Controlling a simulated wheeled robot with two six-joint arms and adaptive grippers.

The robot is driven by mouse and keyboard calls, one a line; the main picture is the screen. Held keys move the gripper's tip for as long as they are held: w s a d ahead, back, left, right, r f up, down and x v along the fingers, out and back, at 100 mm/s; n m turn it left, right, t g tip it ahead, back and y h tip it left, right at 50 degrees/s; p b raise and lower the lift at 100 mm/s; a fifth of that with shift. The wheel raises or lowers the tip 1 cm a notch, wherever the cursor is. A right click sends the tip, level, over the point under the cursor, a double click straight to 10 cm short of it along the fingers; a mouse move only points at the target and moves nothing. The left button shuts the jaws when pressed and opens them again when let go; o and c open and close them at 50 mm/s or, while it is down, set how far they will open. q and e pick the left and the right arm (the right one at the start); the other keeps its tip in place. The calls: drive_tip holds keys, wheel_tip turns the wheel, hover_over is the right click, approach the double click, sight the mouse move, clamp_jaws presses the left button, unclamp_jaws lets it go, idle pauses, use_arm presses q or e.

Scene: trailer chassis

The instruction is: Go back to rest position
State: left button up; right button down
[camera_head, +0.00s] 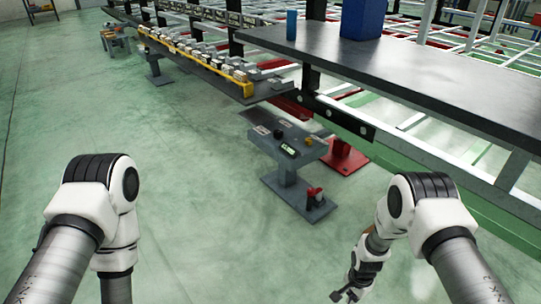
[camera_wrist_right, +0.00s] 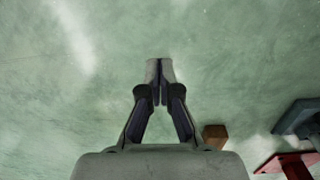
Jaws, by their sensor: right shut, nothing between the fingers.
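My right gripper (camera_head: 347,293) hangs low over the green floor at the bottom of the head view, right of centre. The right wrist view shows its two fingers (camera_wrist_right: 160,70) pressed together, with bare floor beyond them and nothing held. My left arm comes in from the left in the head view and bends downward. Its gripper is below the picture edge and hidden.
A grey pedestal (camera_head: 290,178) with small parts on it stands ahead. A dark bench top (camera_head: 400,75) carries a blue cylinder (camera_head: 292,25) and a blue box. A long rack of parts (camera_head: 200,65) runs back left. Open floor (camera_head: 210,200) lies between my arms.

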drive_tip(key=s+r+n+p, duration=0.1)
drive_tip(key=s+r+n, duration=0.4)
drive_tip(key=s, duration=0.9)
drive_tip(key=s+r+n+p, duration=0.1)
drive_tip(key=s+r+n, duration=0.4)
drive_tip(key=s, duration=0.9)
wheel_tip(320, 180, up, 38)
drive_tip(key=w+p, duration=0.2)
drive_tip(key=p, duration=3.6)
drive_tip(key=shift+d+r+n, duration=0.15)
drive_tip(key=shift+d+n, duration=0.1)
drive_tip(key=shift+n, duration=0.05)
